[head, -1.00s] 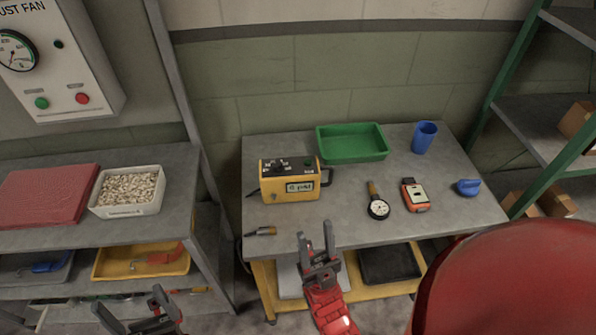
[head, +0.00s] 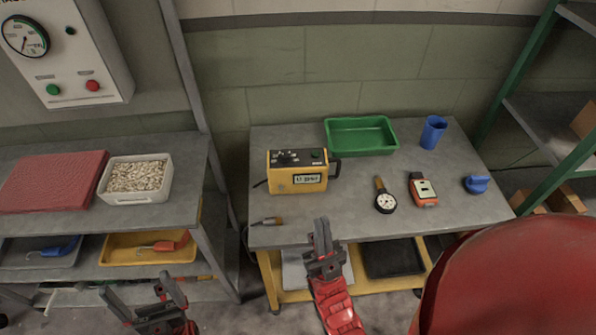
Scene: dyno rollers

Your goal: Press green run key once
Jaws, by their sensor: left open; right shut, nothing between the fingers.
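A yellow box-shaped device (head: 297,177) stands on the right-hand grey table. It has a handle on its right side, a small lit display (head: 306,179) on its front, and dark controls on top. A green key (head: 317,154) sits at the right end of its top panel. My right gripper (head: 322,226) is shut and empty, in front of the table's front edge, below and right of the device and apart from it. My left gripper (head: 141,290) is open and empty at the lower left, in front of the left bench, far from the device.
A wall panel with a gauge has a green button (head: 53,90) and a red button (head: 92,85). A green tray (head: 360,136), blue cup (head: 433,132), dial gauge (head: 385,202), orange meter (head: 423,190) and brush-like tool (head: 267,221) are on the table. Bare tabletop lies before the device.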

